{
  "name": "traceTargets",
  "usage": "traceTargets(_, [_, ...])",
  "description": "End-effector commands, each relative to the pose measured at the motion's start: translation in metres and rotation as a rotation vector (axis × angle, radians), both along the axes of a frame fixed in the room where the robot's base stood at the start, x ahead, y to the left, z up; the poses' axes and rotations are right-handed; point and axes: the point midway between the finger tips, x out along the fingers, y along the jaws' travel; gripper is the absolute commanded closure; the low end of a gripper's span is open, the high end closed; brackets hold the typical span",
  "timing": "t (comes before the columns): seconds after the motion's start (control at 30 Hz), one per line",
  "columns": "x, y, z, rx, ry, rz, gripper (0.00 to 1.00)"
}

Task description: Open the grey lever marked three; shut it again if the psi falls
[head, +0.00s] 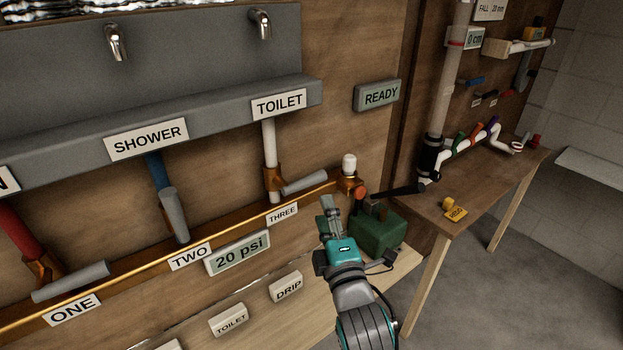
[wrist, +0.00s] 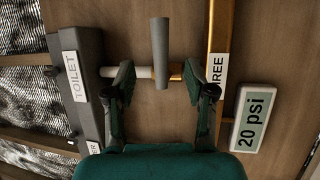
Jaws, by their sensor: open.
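The grey lever marked three (head: 305,182) sticks out sideways to the right from a copper valve, across the white pipe below the TOILET label (head: 279,105). Its THREE label (head: 283,214) is just below. My gripper (head: 331,203) is open and empty, below and right of the lever in the head view. In the wrist view the lever (wrist: 160,50) stands across the pipe, its valve end showing in the gap between my open fingers (wrist: 166,88); I see no contact. The psi display (head: 238,252) reads 20 psi, also in the wrist view (wrist: 252,118).
Lever two (head: 174,216) hangs down along its pipe; lever one (head: 70,282) points sideways. A READY sign (head: 378,95) is on the wall. A green box (head: 378,232) stands beside my gripper. A wooden table (head: 490,185) with pipes stands at right.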

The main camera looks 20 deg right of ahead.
Motion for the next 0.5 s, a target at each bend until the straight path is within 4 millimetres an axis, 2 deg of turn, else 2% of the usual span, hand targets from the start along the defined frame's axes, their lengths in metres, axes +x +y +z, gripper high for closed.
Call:
traceTargets(0.17, [0.021, -0.002, 0.004, 0.001, -0.001, 0.000, 0.45])
traceTargets(0.5, [0.076, -0.007, 0.014, 0.003, 0.000, 0.001, 0.45])
